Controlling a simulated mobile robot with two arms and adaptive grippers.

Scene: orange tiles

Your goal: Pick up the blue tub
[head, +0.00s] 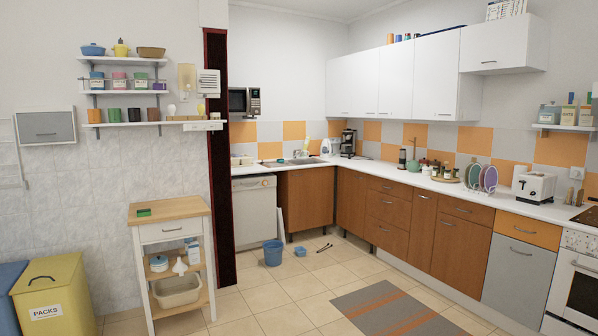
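A blue bucket-like tub (273,254) stands upright on the tiled floor, in front of the white dishwasher. A much smaller blue object (300,251) lies on the floor just to its right; it is too small to make out clearly. Both rest apart from the cabinets. A blue pot (93,50) sits on the top wall shelf at the left. Neither of my grippers shows in the head view.
A wooden-topped trolley (168,208) stands left of the tub. A yellow bin (55,292) and a blue bin (10,278) stand at the far left. Bare tiles lie in front of the tub.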

